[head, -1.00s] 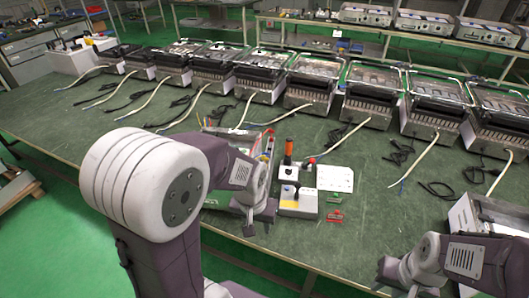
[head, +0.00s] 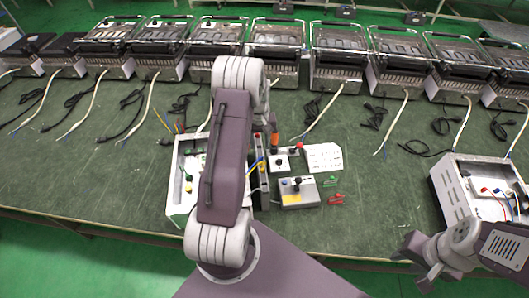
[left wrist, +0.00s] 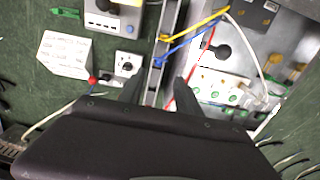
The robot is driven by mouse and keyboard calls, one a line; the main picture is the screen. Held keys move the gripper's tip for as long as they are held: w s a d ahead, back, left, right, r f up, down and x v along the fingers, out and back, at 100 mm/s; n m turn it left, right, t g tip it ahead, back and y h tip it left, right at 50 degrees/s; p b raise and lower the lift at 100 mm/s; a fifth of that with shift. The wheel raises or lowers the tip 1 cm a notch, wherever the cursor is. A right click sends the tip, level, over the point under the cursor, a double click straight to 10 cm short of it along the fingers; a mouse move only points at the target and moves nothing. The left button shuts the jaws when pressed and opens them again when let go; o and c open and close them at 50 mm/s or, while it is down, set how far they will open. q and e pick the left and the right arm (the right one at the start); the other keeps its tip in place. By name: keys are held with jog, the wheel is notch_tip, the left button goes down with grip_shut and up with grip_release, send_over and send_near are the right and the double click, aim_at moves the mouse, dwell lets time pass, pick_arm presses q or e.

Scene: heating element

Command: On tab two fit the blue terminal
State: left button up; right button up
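An open white box (head: 181,205) stands left of centre in the head view, partly under my left arm. In the left wrist view its inside shows a white terminal block (left wrist: 222,88) with green spots. A blue wire (left wrist: 190,48) and a yellow wire (left wrist: 195,28) reach from it over a narrow grey rack (left wrist: 167,45); a red wire (left wrist: 200,62) lies inside. I cannot tell which tab is two. My left gripper (left wrist: 160,92) is open, its fingers apart above the rack side, nothing seen between them. My right gripper (head: 420,262) is at lower right, away from these things.
Another open white box (head: 452,187) stands at right. Heater units line the back. The front middle table is clear.

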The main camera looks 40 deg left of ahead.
aim_at(261, 158)
pick_arm(q)
jog(key=shift+s+d+f, duration=0.1)
jog(key=shift+d, duration=0.1)
jog(key=f, duration=0.2)
jog(key=a+f, duration=0.1)
jog(key=f, duration=0.1)
jog(key=shift+p, duration=0.3)
jog(key=shift+d+f, duration=0.15)
jog(key=shift+f, duration=0.15)
jog(key=f, duration=0.1)
jog(key=f+p, duration=0.1)
jog(key=f, duration=0.2)
jog(key=shift+d, duration=0.35)
jog(key=shift+w+a+f, duration=0.2)
jog(key=shift+f, duration=0.1)
jog(key=shift+d+r, duration=0.1)
grip_shut()
